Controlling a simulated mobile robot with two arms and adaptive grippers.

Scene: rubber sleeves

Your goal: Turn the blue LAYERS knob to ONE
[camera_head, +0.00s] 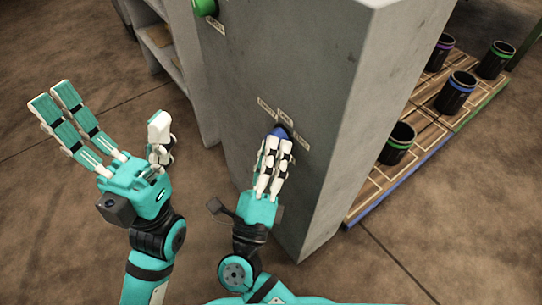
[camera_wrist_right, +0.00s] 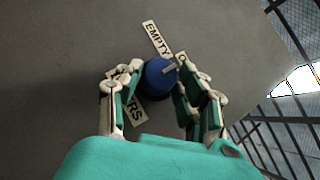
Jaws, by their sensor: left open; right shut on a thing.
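The blue knob (camera_wrist_right: 157,78) is on the front face of a grey pillar. Its light pointer mark points up and right, toward a partly hidden label (camera_wrist_right: 183,60) beside the EMPTY label (camera_wrist_right: 157,38). A LAYERS label (camera_wrist_right: 133,110) is partly covered by my fingers. My right gripper (camera_head: 273,147) is shut on the knob, with fingers on both sides of it in the wrist view. In the head view only a bit of blue (camera_head: 279,133) shows past the fingers. My left gripper (camera_head: 115,125) is open and empty, left of the pillar.
The grey pillar (camera_head: 335,90) has a green knob (camera_head: 205,7) higher up on its face. Black cups with coloured bands, such as the green one (camera_head: 398,143), stand on a wooden pallet (camera_head: 372,195) at right. Grey shelves (camera_head: 160,40) stand behind left. Floor at left is clear.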

